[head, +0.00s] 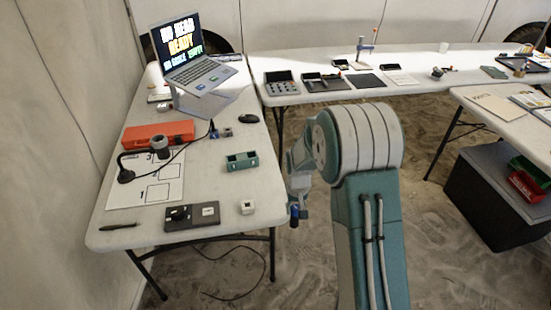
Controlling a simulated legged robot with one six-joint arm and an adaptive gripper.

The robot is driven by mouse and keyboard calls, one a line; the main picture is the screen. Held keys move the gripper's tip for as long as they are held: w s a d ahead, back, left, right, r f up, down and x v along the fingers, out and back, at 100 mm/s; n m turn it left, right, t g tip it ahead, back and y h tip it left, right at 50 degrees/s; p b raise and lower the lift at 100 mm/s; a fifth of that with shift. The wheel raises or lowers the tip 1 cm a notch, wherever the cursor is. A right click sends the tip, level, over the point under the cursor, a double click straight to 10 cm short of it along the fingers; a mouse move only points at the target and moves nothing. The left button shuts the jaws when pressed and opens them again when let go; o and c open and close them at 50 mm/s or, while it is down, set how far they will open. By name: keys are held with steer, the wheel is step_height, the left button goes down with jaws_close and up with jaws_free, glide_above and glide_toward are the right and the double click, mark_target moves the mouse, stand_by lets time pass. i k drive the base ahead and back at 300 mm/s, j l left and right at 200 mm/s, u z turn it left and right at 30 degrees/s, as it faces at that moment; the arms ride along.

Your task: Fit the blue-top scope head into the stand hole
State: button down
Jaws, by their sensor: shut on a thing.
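My gripper (298,198) hangs beside the right edge of the left table, partly hidden by my arm. It is shut on a small dark-blue piece, which looks like the blue-top scope head (294,213); only a little of it shows below the fingers. A black stand (126,167) with a curved neck stands on the left table, on a white sheet. Its neck ends in a grey round holder (159,144); whether the hole in it is empty is too small to tell. The gripper is well to the right of the stand and apart from it.
The left table (225,190) also bears a laptop (195,75) on a riser, an orange case (158,134), a green tray (242,161), a dark flat box (192,215) and a small white block (248,207). A cable runs near the stand. A far table (430,60) holds several tools.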

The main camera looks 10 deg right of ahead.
mark_target(248, 160)
steer(key=i+l+z, duration=0.1)
steer(key=l+z, duration=0.25)
steer(key=i+l+z, duration=0.1)
steer(key=z, duration=0.3)
steer(key=i+l+u, duration=0.15)
steer(key=i+u, duration=0.2)
steer(key=u, duration=0.2)
steer(key=i+l+u, duration=0.2)
steer(key=u, duration=0.25)
